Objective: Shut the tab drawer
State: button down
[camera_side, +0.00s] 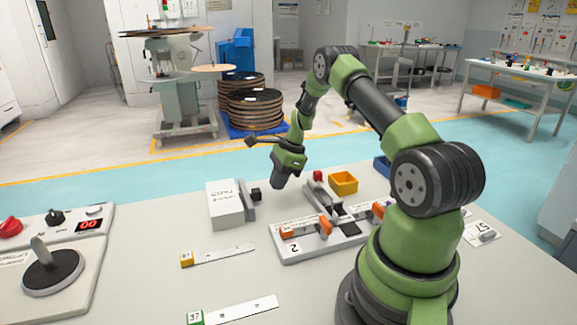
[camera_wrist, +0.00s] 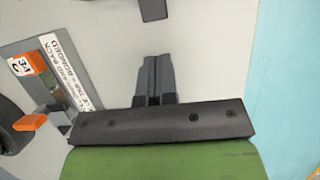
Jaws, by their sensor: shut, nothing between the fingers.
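The tab drawer is a white box (camera_side: 226,205) on the bench, left of centre in the side view. Its grey front plate (camera_side: 249,202) carries a black knob (camera_side: 256,194) facing right. The plate seems to stand slightly out from the box, but I cannot tell how far. My gripper (camera_side: 278,183) points down, just right of the knob and seemingly apart from it. Its fingers are together and empty in the wrist view (camera_wrist: 153,80). A dark block (camera_wrist: 153,9) at the top edge there may be the knob.
Two tabbed strips (camera_side: 225,255) (camera_side: 235,311) lie in front. A control panel (camera_side: 75,260) is far left.

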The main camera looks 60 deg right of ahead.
aim_at(255, 191)
jog(key=shift+w+a, duration=0.95)
jog(key=shift+w+a, duration=0.95)
jog(key=shift+a, duration=0.05)
